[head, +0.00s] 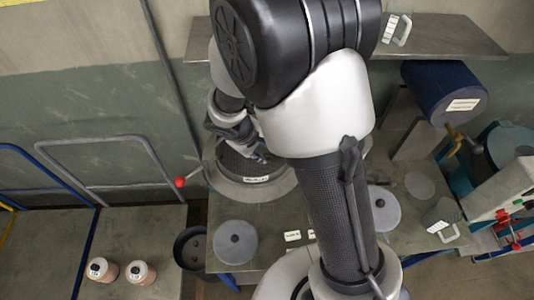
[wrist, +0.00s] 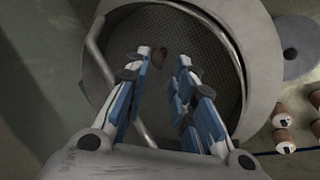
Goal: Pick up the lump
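The lump (wrist: 158,57) is small and dark brown. It shows in the wrist view inside a round, mesh-floored pan (wrist: 205,40) with a wide grey rim. My gripper (wrist: 163,68) is open, with its two blue-and-grey fingers apart over the pan. The lump appears between the fingertips, closer to the left finger; I cannot tell whether they touch. In the head view my gripper (head: 247,150) points down into the pan (head: 225,187), and my arm covers part of it. The lump is not visible in the head view.
A bar (wrist: 99,60) crosses the pan's left side. Grey discs (head: 235,242) lie on the table, and copper-coloured spools (head: 141,272) stand at lower left. A red-knobbed lever (head: 181,183) is left of the pan. A shelf (head: 455,42) and a blue roll (head: 440,90) are behind.

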